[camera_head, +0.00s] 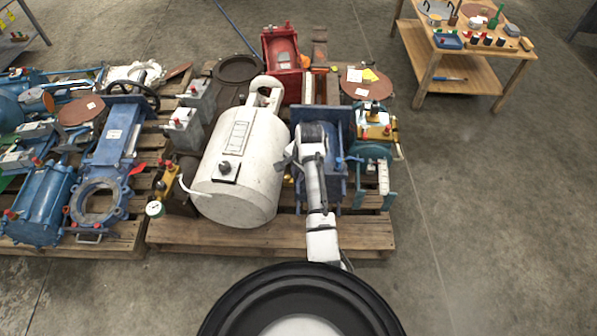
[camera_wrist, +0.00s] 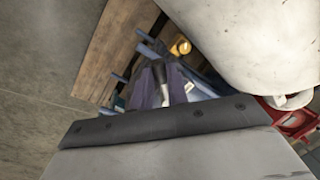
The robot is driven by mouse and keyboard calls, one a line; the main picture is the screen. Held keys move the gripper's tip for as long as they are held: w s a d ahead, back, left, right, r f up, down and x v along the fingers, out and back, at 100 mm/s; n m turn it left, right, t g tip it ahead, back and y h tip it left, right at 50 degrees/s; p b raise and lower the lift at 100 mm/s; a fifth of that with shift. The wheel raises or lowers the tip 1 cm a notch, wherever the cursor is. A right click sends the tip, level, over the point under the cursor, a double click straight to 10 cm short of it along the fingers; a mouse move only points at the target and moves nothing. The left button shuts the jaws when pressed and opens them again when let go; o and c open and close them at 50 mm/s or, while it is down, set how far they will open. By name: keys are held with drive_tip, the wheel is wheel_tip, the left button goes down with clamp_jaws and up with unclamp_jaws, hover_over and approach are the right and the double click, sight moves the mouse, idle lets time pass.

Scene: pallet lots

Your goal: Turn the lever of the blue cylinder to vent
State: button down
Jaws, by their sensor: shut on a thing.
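The blue cylinder (camera_head: 335,188) stands on the middle pallet, right of the big white tank, partly hidden behind my arm. Blue parts of it show around my fingers in the wrist view (camera_wrist: 202,84). My gripper (camera_head: 287,160) is at the cylinder's upper left side, in the narrow gap beside the tank. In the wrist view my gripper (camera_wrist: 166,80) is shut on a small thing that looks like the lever. The fingers hide most of the lever, so I cannot tell which way it points. A brass-coloured fitting (camera_wrist: 181,47) shows just beyond the fingers.
The white tank (camera_head: 243,165) is close on the left. A teal unit with a yellow and blue top (camera_head: 375,130) stands on the right. A red machine (camera_head: 283,80) is behind. Another loaded pallet (camera_head: 125,232) is at left. The floor at right is clear below a wooden workbench (camera_head: 470,55).

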drive_tip(key=shift+d+r, duration=0.1)
drive_tip(key=shift+s+d+r+n+p, duration=0.1)
drive_tip(key=shift+s+d+n+p, duration=0.1)
drive_tip(key=shift+n+p, duration=0.5)
drive_tip(key=shift+s+d+n+g+y+p, duration=0.1)
drive_tip(key=shift+d+n+g+p, duration=0.15)
drive_tip(key=shift+d+n+p, duration=0.5)
drive_tip(key=shift+s+d+n+g+y+p, duration=0.15)
drive_tip(key=shift+n+p, duration=0.55)
drive_tip(key=shift+n, duration=0.75)
drive_tip(key=shift+s+d+n+g+y+p, duration=0.1)
drive_tip(key=shift+d+n+g+p, duration=0.2)
drive_tip(key=shift+d+n+p, duration=0.6)
drive_tip(key=shift+w+a+f, duration=0.1)
drive_tip(key=shift+a+f, duration=0.1)
drive_tip(key=shift+a, duration=0.1)
drive_tip(key=c, duration=1.4)
unclamp_jaws()
drive_tip(key=shift+o, duration=0.2)
drive_tip(key=shift+r, duration=0.1)
drive_tip(key=v, duration=1.3)
drive_tip(key=shift+r, duration=0.4)
